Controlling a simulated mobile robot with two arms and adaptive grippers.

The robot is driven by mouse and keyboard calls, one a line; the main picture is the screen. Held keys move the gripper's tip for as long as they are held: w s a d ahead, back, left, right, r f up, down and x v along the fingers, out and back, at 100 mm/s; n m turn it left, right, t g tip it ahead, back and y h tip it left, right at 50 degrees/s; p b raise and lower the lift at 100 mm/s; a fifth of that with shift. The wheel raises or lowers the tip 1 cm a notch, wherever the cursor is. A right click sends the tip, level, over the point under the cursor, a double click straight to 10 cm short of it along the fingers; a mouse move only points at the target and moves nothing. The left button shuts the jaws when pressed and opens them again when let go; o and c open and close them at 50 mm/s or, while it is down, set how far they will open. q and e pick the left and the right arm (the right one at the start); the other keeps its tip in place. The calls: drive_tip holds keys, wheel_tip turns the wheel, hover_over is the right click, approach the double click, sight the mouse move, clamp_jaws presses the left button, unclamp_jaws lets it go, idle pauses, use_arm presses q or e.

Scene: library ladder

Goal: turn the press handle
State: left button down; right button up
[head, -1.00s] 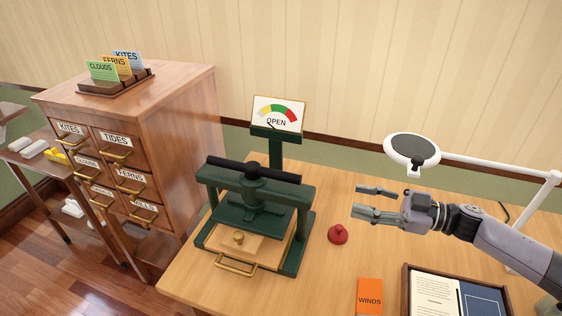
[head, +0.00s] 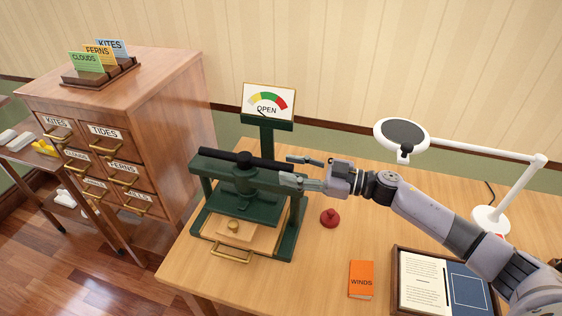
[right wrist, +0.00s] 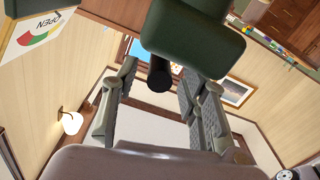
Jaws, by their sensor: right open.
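The green book press (head: 291,228) stands on the wooden table. Its black handle bar (head: 215,157) lies level across the top, over the green crossbeam. My right gripper (head: 287,169) is open at the bar's right end, one finger on the far side and one on the near side. In the right wrist view the bar's round black end (right wrist: 160,76) shows between the open fingers, below a green part of the press. I cannot tell if a finger touches it. The gauge sign (head: 268,102) behind the press reads OPEN. My left gripper is not in view.
A red knob-like object (head: 330,218) stands right of the press, below my right arm. An orange WINDS book (head: 361,280) and a framed tray (head: 396,283) lie near the front. A white lamp (head: 401,134) stands behind my arm. A card cabinet (head: 165,130) is at left.

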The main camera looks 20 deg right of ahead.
sight(281, 167)
drive_tip(key=shift+x, duration=1.2)
drive_tip(key=shift+w+a, duration=0.3)
drive_tip(key=shift+a, duration=0.05)
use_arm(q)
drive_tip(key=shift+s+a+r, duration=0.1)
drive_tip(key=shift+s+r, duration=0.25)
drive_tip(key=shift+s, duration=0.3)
use_arm(e)
drive_tip(key=shift+c, duration=0.5)
drive_tip(key=c, duration=0.8)
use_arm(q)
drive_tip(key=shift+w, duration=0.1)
use_arm(e)
clamp_jaws()
